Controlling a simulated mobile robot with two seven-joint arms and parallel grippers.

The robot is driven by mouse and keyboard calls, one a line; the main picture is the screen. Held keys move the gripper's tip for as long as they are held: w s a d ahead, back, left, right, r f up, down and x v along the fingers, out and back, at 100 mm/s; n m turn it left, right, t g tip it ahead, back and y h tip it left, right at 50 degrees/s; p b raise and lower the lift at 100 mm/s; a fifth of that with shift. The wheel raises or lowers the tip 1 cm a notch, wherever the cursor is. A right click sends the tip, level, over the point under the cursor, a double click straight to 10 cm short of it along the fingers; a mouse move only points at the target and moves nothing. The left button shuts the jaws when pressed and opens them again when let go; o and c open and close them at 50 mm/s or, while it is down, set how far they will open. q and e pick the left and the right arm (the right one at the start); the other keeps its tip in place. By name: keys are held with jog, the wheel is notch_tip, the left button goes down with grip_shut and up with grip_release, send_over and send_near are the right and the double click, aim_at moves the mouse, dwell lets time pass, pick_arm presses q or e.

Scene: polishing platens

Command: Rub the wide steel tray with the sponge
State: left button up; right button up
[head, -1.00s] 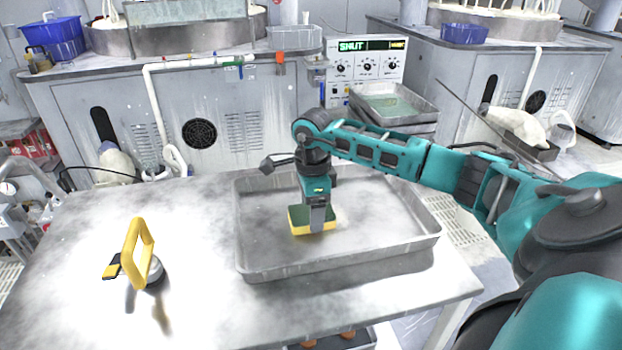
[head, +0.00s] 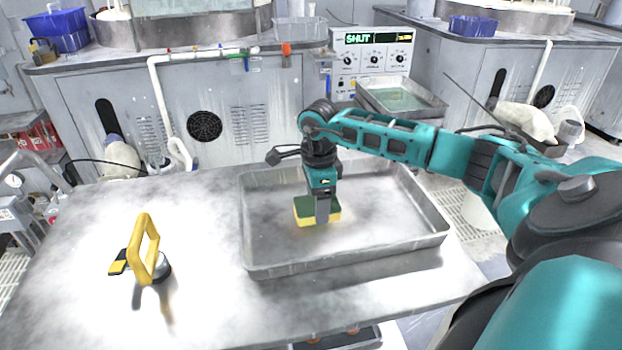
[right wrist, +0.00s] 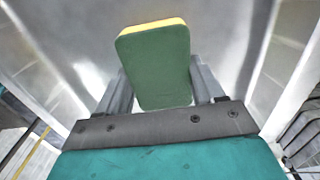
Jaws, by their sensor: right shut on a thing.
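The wide steel tray (head: 275,268) lies on the table, shallow with raised walls. The sponge (head: 303,211) is a yellow block with a green face and is inside the tray, left of its middle. My right gripper (head: 322,210) reaches down over the tray and is shut on the sponge. In the right wrist view the sponge (right wrist: 158,65) sits between the two fingers, green face towards the camera, with the tray's bare metal (right wrist: 225,35) behind it. Whether the sponge touches the tray floor is hard to tell. My left gripper is not in view.
A yellow-handled tool (head: 147,250) stands on the table (head: 90,290) left of the tray. The tray's raised walls surround the sponge. Behind the table are grey machine cabinets, a control panel (head: 372,60) and another tray with liquid (head: 395,100).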

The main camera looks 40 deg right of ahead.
jog(key=r, duration=0.2)
jog(key=r+p, duration=0.1)
jog(key=shift+s+d+r+p, duration=0.1)
jog(key=shift+d+r+p, duration=0.1)
jog(key=shift+r+p, duration=0.15)
notch_tip(320, 180, up, 4)
jog(key=shift+f+p, duration=0.15)
jog(key=shift+p, duration=1.1)
jog(key=shift+r, duration=0.3)
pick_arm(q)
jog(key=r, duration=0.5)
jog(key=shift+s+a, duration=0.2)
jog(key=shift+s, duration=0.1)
pick_arm(e)
jog(key=shift+a, duration=0.1)
